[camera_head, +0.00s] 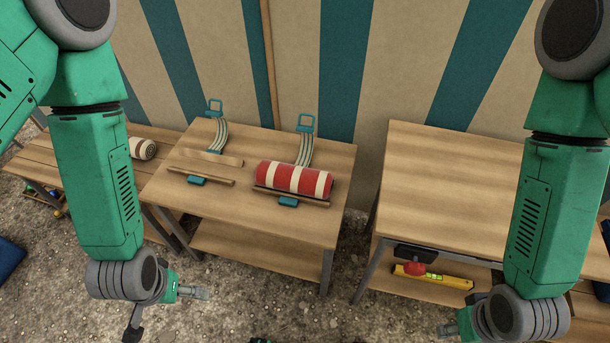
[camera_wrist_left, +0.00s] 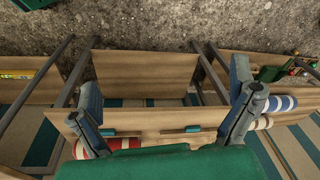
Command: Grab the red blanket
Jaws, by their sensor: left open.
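The red blanket (camera_head: 294,179) is a roll with cream bands. It lies on a wooden rack with a front bar (camera_head: 290,197) on the middle table, with grey straps behind it. In the left wrist view a red and white roll (camera_wrist_left: 84,149) shows low in the picture, partly hidden by my gripper's body. My left gripper (camera_head: 165,309) is open and empty, in front of the table and apart from the blanket; its fingers (camera_wrist_left: 164,100) are spread wide in the wrist view. My right gripper (camera_head: 455,325) is at the lower right, mostly hidden by its wrist; its fingers are unclear.
An empty strapped rack (camera_head: 202,175) is left of the blanket. A cream roll (camera_head: 143,148) lies on the left bench (camera_head: 60,153). The right table (camera_head: 450,180) has a bare top; a yellow spirit level (camera_head: 432,277) and a red object (camera_head: 414,267) are below it.

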